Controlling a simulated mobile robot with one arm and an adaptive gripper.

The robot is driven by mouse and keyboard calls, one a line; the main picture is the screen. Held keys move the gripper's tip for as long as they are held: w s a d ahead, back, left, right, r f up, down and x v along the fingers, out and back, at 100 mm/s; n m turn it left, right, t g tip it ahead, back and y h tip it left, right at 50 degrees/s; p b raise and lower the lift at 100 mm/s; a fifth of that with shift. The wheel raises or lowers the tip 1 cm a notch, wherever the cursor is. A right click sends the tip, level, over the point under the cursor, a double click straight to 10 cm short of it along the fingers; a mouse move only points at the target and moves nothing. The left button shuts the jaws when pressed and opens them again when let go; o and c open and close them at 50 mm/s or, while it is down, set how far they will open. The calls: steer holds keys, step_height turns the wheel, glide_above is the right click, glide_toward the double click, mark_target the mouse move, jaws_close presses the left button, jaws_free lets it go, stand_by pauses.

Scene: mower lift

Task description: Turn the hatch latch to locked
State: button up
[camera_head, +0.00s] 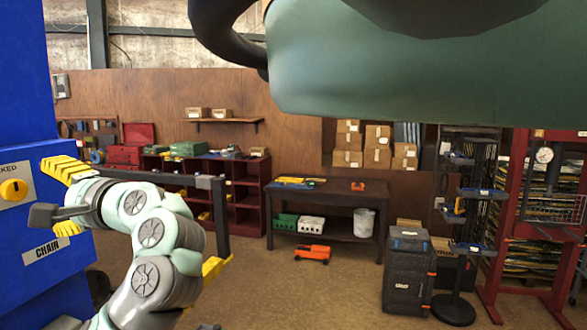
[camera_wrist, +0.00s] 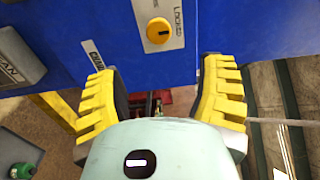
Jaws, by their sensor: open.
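The hatch latch appears as a round yellow knob (camera_head: 14,190) on a pale plate on the blue housing (camera_head: 25,105) at the left edge of the head view. The knob also shows at the top of the wrist view (camera_wrist: 158,30), beside the word "Locked" on its plate. I cannot tell which way the knob is turned. My gripper (camera_head: 56,198) is open and empty, just right of the knob and apart from it. In the wrist view its two yellow ridged fingers (camera_wrist: 159,75) are spread wide, with the knob beyond their tips.
A large green body (camera_head: 420,75) with a dark curved tube hangs across the top. A dark workbench (camera_head: 330,192), a red shelf unit (camera_head: 245,195) and a black toolbox (camera_head: 409,270) stand farther back on open floor.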

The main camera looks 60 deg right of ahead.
steer(key=shift+s+d, duration=0.15)
steer(key=shift+s, duration=0.25)
